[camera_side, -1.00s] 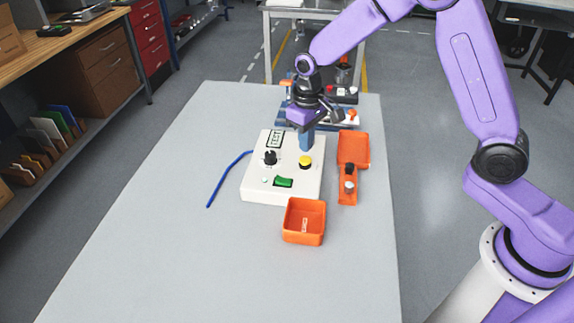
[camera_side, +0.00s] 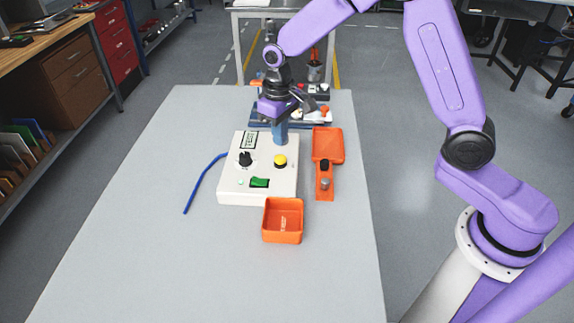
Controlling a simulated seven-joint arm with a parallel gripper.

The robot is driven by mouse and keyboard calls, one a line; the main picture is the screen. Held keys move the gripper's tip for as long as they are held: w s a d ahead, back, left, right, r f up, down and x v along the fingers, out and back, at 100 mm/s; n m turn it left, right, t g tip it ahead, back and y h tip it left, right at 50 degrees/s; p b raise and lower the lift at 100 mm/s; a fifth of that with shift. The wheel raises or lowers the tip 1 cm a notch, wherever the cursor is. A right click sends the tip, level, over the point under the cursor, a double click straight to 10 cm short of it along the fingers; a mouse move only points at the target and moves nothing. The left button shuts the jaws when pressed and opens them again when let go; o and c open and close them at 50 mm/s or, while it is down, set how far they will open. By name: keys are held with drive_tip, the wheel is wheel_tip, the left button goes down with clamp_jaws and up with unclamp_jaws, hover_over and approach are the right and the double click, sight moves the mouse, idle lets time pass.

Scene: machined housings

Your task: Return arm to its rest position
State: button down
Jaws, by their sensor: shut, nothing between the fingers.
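My gripper (camera_side: 280,142) is shut and empty. Its blue fingers point down just behind the yellow button (camera_side: 280,160) in the picture, over the rear part of the white control box (camera_side: 230,188). Whether the fingertips touch the box cannot be told from this angle. My purple arm reaches in from the right and bends down at the wrist. The box also carries a black knob (camera_side: 246,159), a green switch (camera_side: 260,183) and a small display (camera_side: 249,141).
An open orange bin (camera_side: 283,237) stands in front of the box. An orange tray (camera_side: 328,147) with small knob-like parts lies right of it. A blue cable (camera_side: 198,189) lies to the left. Fixtures stand behind the gripper. The table's front and left are bare (camera_side: 150,270).

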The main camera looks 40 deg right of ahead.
drive_tip(key=s+d+r+n, duration=0.2)
drive_tip(key=s+n, duration=0.1)
drive_tip(key=s, duration=0.7)
drive_tip(key=s+d+r+n, duration=0.2)
drive_tip(key=s+r+n, duration=0.1)
drive_tip(key=s, duration=0.8)
drive_tip(key=s+d+r+n, duration=0.2)
drive_tip(key=s+n, duration=0.1)
drive_tip(key=s, duration=0.8)
drive_tip(key=shift+s+d+r+n, duration=0.25)
drive_tip(key=shift+d+r+n, duration=0.05)
drive_tip(key=shift+d+r, duration=0.05)
drive_tip(key=c, duration=1.8)
unclamp_jaws()
